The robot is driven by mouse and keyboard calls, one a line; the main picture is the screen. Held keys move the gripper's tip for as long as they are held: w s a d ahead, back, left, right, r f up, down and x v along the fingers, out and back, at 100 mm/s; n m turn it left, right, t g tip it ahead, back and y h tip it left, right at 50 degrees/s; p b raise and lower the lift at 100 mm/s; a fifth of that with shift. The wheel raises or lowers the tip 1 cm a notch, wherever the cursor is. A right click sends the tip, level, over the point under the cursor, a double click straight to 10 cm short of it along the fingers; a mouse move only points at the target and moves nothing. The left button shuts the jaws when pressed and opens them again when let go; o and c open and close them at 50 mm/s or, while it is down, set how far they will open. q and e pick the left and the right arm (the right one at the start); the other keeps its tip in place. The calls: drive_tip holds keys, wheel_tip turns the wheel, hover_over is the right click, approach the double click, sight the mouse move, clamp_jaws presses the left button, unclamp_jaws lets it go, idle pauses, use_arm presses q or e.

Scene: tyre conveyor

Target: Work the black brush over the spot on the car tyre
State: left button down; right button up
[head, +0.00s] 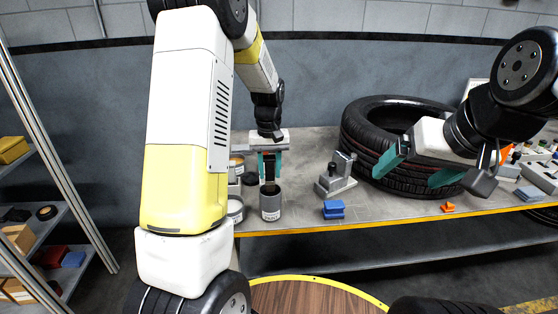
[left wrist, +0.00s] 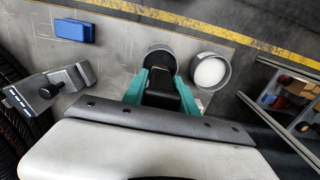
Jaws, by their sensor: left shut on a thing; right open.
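My left gripper (head: 270,164) is above a dark grey cup (head: 270,207) with a pale label near the table's front edge. It is shut on the black brush (head: 269,176), which points down at the cup's mouth. In the left wrist view the black brush (left wrist: 161,92) sits between the teal fingers, partly over the cup's rim; its bristles are hidden. The car tyre (head: 362,146) lies flat on the table at the right. My right gripper (head: 420,167) is open and empty in front of the tyre, overlapping it in the picture. I cannot make out the spot.
A can with white contents (left wrist: 209,71) stands beside the cup. A grey metal fixture (head: 337,178) and a blue block (head: 333,209) are between cup and tyre. A small orange piece (head: 448,207) lies near the front edge. Shelves (head: 45,220) stand at the left.

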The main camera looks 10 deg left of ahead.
sight(270, 157)
use_arm(q)
drive_tip(key=shift+f, duration=0.85)
idle(0.3)
drive_tip(key=shift+r, duration=2.65)
